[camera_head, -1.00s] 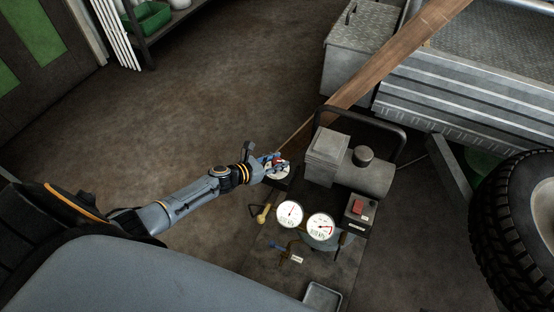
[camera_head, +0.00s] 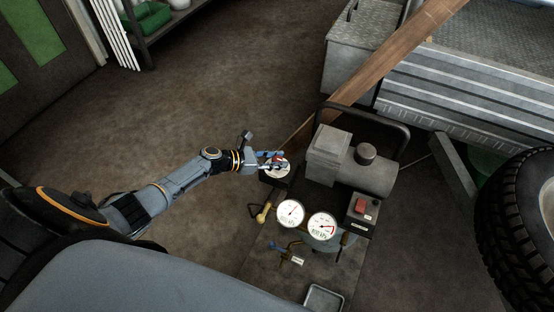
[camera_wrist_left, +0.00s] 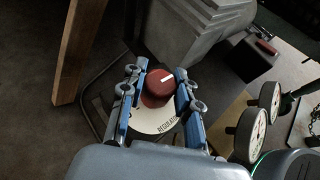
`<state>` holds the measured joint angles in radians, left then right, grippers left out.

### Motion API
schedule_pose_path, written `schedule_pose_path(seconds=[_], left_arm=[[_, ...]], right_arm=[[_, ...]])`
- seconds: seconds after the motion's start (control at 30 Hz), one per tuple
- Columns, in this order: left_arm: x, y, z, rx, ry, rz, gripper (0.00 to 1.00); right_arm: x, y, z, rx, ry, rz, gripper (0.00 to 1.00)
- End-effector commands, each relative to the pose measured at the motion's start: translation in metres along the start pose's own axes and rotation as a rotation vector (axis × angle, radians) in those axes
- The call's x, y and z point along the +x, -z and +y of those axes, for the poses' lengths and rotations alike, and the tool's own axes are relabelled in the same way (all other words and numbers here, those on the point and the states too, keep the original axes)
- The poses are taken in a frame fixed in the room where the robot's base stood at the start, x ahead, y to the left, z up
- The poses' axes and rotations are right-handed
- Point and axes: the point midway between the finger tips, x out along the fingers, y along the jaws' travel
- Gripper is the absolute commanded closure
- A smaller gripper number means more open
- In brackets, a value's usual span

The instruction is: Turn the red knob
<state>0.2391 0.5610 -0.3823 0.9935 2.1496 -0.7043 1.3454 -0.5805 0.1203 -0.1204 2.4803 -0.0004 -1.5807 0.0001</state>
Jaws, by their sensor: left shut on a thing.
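The red knob (camera_wrist_left: 158,88) sits on a round white dial plate lettered "REGULATOR" (camera_wrist_left: 152,118), and a white mark on its top points up and right in the left wrist view. My left gripper (camera_wrist_left: 155,90) has a blue finger on each side of the knob and is shut on it. In the head view my left gripper (camera_head: 270,160) reaches in from the left over the dial, and only a little of the red knob (camera_head: 279,158) shows between the fingers. My right gripper is not in view.
Two round gauges (camera_head: 291,213) and a box with a red switch (camera_head: 361,206) stand in front of the grey compressor (camera_head: 365,177). A wooden plank (camera_head: 395,60) slopes down behind. A large tyre (camera_head: 510,220) is at right.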

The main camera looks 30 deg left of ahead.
Motion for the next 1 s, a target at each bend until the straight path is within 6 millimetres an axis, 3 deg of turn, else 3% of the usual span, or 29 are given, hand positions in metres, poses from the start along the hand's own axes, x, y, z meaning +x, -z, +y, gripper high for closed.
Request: schedule_pose_path(seconds=[0.1, 0.13, 0.23, 0.63, 1.0], left_arm=[[0.000, 0.001, 0.000, 0.001, 0.000, 0.002, 1.00], [0.000, 0.001, 0.000, 0.001, 0.000, 0.002, 0.62], [0.000, 0.001, 0.000, 0.001, 0.000, 0.002, 0.45], [-0.007, 0.001, 0.000, 0.001, -0.002, 0.002, 0.45], [-0.080, 0.002, -0.001, 0.001, 0.000, 0.004, 0.45]], right_arm=[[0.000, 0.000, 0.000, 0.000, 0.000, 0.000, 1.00], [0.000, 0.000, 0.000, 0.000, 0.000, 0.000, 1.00], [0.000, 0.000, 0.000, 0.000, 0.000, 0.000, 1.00], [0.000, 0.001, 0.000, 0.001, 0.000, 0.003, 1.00], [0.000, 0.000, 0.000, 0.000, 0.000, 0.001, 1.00]])
